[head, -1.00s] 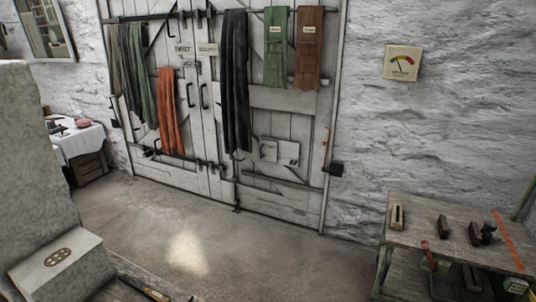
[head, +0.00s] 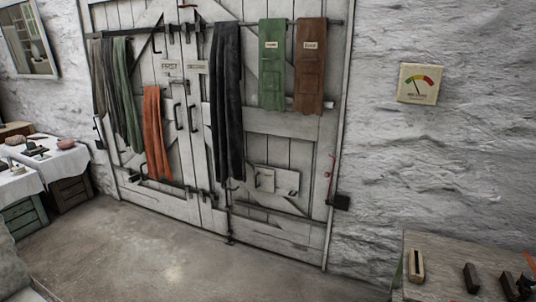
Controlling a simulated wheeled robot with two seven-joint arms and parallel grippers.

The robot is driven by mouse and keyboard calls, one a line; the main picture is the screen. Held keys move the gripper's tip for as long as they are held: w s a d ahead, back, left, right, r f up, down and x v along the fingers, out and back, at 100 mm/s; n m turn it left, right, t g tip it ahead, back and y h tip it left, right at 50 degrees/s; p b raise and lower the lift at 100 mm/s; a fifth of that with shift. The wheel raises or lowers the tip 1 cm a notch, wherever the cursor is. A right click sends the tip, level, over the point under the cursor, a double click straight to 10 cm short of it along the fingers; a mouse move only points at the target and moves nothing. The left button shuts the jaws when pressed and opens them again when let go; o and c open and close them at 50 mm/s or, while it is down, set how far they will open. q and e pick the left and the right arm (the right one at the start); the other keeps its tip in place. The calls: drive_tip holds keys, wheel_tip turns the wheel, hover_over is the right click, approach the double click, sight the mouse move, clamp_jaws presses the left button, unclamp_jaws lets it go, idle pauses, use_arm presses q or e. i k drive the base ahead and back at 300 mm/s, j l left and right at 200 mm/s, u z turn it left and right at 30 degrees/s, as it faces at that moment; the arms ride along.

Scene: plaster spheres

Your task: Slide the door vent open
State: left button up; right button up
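The white double wooden door (head: 285,240) stands shut against the stone wall ahead. Low on its right leaf is a small pale vent panel (head: 287,183), with a lighter plate (head: 265,180) over its left part. I cannot make out from here how far the vent is open. Neither of my grippers is in view.
A wooden workbench (head: 440,262) with small dark blocks stands at the lower right. Cloth-covered tables (head: 65,163) stand at the left. Scarves hang on the door, including a black one (head: 228,100). The concrete floor (head: 170,255) before the door is clear.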

sight(264, 178)
drive_tip(key=i, duration=1.75)
drive_tip(key=l+z, duration=0.05)
drive_tip(key=l, duration=0.1)
